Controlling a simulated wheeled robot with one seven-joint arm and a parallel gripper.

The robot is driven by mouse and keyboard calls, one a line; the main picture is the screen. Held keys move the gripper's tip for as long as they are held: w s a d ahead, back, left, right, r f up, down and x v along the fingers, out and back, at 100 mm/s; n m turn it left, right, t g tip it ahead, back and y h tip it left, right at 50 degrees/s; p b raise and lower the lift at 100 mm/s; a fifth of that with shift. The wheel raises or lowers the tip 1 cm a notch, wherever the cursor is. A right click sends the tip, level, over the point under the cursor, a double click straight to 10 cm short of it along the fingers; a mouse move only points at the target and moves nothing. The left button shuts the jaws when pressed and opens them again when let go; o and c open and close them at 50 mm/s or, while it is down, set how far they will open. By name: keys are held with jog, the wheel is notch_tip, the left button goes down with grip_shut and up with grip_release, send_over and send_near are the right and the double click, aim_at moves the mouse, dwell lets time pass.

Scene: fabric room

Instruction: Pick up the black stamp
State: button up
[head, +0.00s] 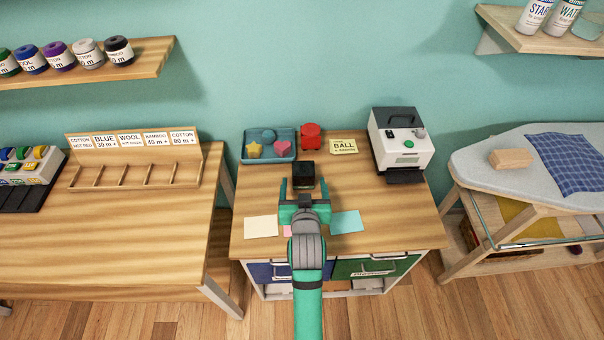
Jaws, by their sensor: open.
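The black stamp (303,173) is a small dark block standing on the wooden table (393,213), near its middle. My gripper (303,184) reaches over the table from the front. Its two teal fingers are spread and point toward the stamp, one to each side of its near part. Whether the fingers touch the stamp, and how high they are above the table, I cannot tell. The lower front of the stamp is partly hidden by my gripper.
Behind the stamp are a blue tray (248,160) with small shapes, a red object (311,136) and a yellow note (344,146). A white machine (402,140) stands at right. Cream (261,227) and teal (346,222) sheets flank my wrist; a pink one is partly hidden.

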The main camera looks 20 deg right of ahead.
aim_at(303, 172)
jog(key=shift+x, duration=4.15)
jog(key=shift+f, duration=0.1)
jog(key=shift+s, duration=0.1)
jog(key=c, duration=1.2)
